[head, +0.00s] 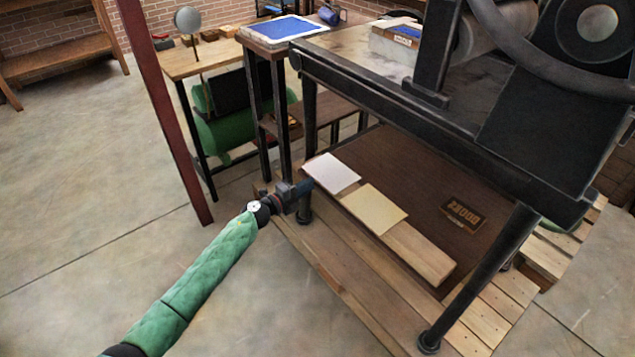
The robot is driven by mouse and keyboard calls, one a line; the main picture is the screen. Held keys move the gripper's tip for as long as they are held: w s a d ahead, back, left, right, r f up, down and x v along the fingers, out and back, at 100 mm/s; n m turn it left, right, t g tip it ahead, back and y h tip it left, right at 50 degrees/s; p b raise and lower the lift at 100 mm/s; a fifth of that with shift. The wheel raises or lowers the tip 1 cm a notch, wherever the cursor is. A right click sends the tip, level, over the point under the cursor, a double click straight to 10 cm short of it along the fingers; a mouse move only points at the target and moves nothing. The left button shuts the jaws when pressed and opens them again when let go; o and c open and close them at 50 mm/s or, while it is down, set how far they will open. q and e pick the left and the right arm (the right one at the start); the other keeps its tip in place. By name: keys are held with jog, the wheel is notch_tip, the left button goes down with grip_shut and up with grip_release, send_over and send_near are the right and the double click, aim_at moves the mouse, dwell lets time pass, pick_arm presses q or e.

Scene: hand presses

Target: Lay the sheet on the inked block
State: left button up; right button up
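A white sheet (332,173) lies on the low wooden platform under the press, at its left end. A cream-yellow sheet (374,208) lies to its right on the same board. My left gripper (304,188) is at the left edge of the white sheet, low by the platform. Its fingers are dark and small, so I cannot tell whether they are open or shut, or whether they touch the sheet. A block with a blue top (403,32) sits on the press bed, partly hidden by the press frame. My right gripper is not in view.
The black press (400,92) stands over the platform; its legs and bed edge are close to my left arm. A blue inked slab (286,28) is on a stand behind. A dark lettered plate (463,215) lies under the press. A red post (165,110) rises at left.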

aim_at(331, 172)
pick_arm(q)
jog(key=shift+x, duration=1.75)
grip_shut()
notch_tip(331, 172, up, 3)
jog(key=p, duration=0.3)
